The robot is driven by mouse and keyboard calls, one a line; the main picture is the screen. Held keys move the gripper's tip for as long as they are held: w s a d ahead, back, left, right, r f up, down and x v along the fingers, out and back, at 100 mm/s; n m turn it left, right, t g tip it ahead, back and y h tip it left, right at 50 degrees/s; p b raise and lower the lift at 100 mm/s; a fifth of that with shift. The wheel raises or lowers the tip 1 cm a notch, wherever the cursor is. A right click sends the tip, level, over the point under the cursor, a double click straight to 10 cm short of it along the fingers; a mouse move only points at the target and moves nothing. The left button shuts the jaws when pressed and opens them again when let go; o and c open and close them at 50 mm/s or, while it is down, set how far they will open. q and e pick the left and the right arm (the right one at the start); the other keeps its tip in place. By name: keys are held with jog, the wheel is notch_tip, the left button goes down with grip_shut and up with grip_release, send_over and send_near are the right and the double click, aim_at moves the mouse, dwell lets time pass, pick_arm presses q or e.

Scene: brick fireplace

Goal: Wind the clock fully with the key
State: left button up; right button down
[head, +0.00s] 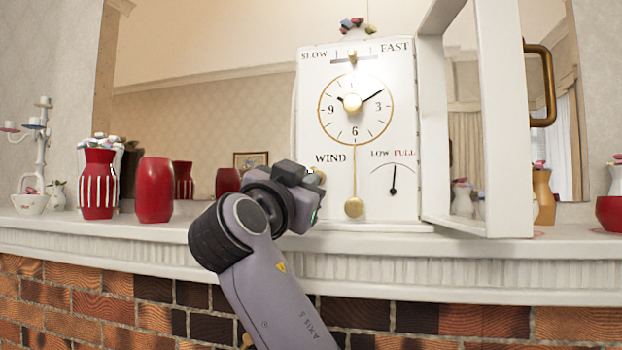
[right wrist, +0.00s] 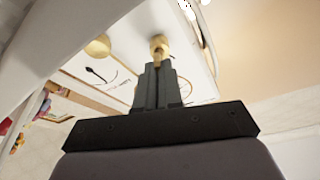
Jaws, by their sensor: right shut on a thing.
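The white clock (head: 375,122) stands on the mantel with its glass door (head: 505,130) swung open to the right. Its wind gauge (head: 393,178) has a needle pointing nearly straight up, between LOW and FULL. My right gripper (head: 314,184) is at the clock face just below the word WIND. In the right wrist view its fingers (right wrist: 158,66) are shut on a small brass piece, seemingly the key (right wrist: 160,45), at the clock face. The gripper mostly hides the key in the head view, and how deep it sits I cannot tell. My left gripper is not in view.
A gold pendulum (head: 354,207) hangs right of my right gripper. A red vase (head: 155,190) and a striped red vase (head: 98,184) stand to the left on the mantel (head: 420,262). The open door's edge projects toward me on the right.

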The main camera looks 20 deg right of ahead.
jog(key=m+g, duration=0.1)
jog(key=m, duration=0.1)
jog(key=shift+w+a+r+m+h, duration=0.1)
jog(key=shift+m+h, duration=0.2)
jog(key=shift+m, duration=0.1)
jog(key=shift+m+g+h+p, duration=0.3)
jog(key=shift+m+g+p, duration=0.1)
jog(key=shift+m, duration=0.9)
jog(key=m, duration=0.1)
jog(key=m+g+p, duration=0.1)
jog(key=m, duration=0.1)
jog(key=shift+w+r+p, duration=0.1)
jog(key=shift+r+p, duration=0.2)
jog(key=shift+m+g+p, duration=0.3)
jog(key=shift+m+g, duration=0.2)
jog(key=shift+m, duration=0.5)
jog(key=shift+a+f, duration=0.1)
